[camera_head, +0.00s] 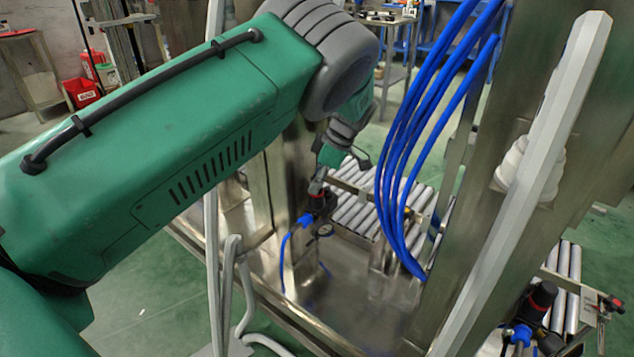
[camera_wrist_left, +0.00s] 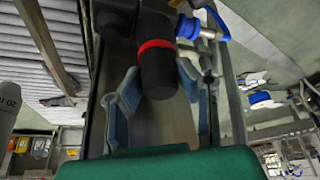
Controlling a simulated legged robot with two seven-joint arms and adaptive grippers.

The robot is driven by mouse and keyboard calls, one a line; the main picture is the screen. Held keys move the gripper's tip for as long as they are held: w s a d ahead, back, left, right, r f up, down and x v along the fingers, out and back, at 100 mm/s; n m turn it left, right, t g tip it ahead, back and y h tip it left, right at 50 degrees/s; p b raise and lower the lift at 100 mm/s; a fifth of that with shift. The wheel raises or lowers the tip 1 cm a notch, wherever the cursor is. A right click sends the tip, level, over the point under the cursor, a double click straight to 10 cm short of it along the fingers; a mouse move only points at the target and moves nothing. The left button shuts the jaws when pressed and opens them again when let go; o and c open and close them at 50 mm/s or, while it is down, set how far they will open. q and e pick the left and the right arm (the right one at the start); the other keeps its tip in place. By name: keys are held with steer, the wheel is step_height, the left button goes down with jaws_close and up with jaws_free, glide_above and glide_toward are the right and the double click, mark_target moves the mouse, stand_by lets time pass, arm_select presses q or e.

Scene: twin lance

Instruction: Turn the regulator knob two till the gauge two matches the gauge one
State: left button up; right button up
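A black regulator knob with a red ring (camera_wrist_left: 157,62) shows in the wrist view, between the two spread fingers of my left gripper (camera_wrist_left: 160,92). The fingers flank the knob; whether either touches it is unclear. In the head view, my left gripper (camera_head: 319,184) is small and partly hidden, just above this regulator (camera_head: 318,203). A small round gauge (camera_head: 325,230) sits below it, its needle too small to read. Another black and red regulator (camera_head: 540,300) is at the lower right; its gauge cannot be made out. No label shows which is one or two. My right gripper is not in view.
Blue hoses (camera_head: 405,150) hang right of the gripper. A pale slanted bar (camera_head: 530,180) and metal posts stand between the two regulators. A metal plate (camera_head: 370,300) lies below, with a roller conveyor (camera_head: 355,205) behind. Blue fittings (camera_wrist_left: 190,30) sit beside the knob.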

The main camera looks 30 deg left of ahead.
arm_select(q)
jaws_close()
